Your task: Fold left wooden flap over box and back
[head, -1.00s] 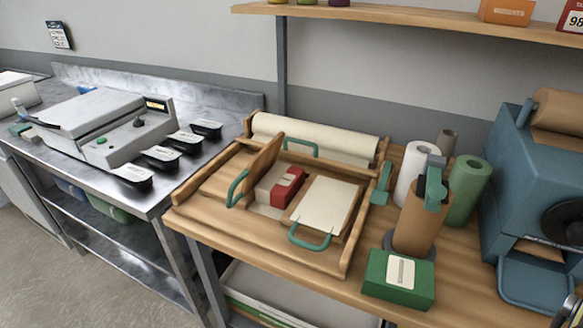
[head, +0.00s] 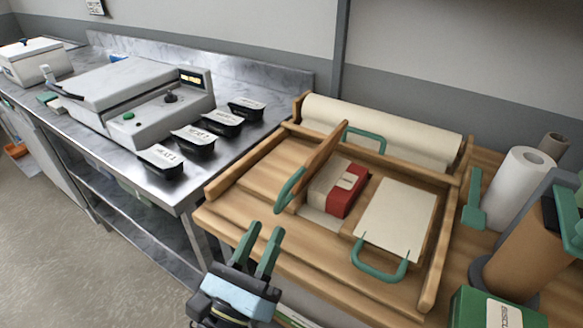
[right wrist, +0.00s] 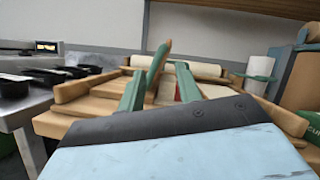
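The left wooden flap (head: 322,160) stands raised and tilted on the wooden station (head: 242,172), with a green handle (head: 290,188) on its left face. The red and beige box (head: 340,190) lies just right of the flap, partly hidden by it. My right gripper (head: 266,230) is at the station's front left edge, fingers apart and empty, clear of the flap handle. In the right wrist view its two green fingers (right wrist: 159,82) point toward the station, with the flap's handle (right wrist: 158,60) beyond and between them. My left gripper is not in view.
A white sheet (head: 395,212) lies right of the box, with a green handle (head: 380,265) at its front. Another green handle (head: 365,138) and a paper roll (head: 385,125) are behind. A steel counter with black trays (head: 193,140) stands left.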

